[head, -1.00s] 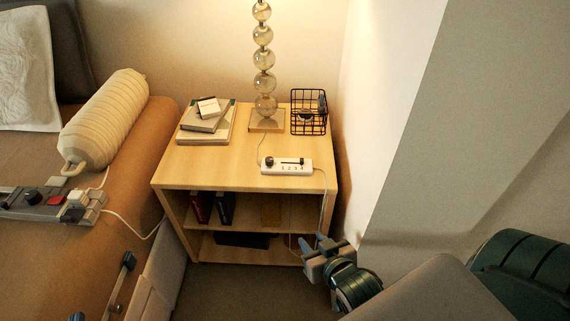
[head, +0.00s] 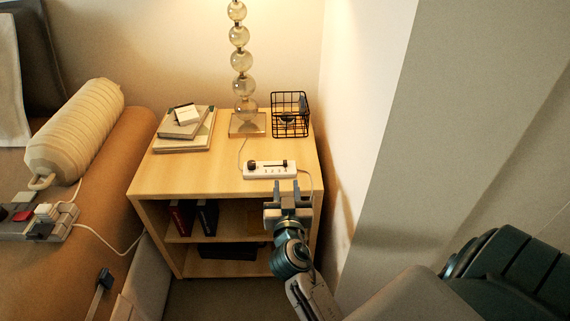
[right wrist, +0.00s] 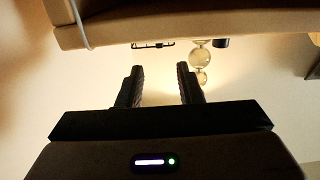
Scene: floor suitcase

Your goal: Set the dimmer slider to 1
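The dimmer (head: 281,174) is a white bar-shaped box on the front part of the wooden nightstand top in the head view. It has a dark round knob at its left end, a dark slider track to the right, and small marks under the track. The slider's exact setting is too small to tell. My left gripper is not in view.
The nightstand (head: 190,178) also holds books (head: 183,130), a lamp with glass balls (head: 241,62) and a black wire basket (head: 290,115). A cable hangs at its right front. A bed with a bolster (head: 75,130) stands left; a wall is close on the right.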

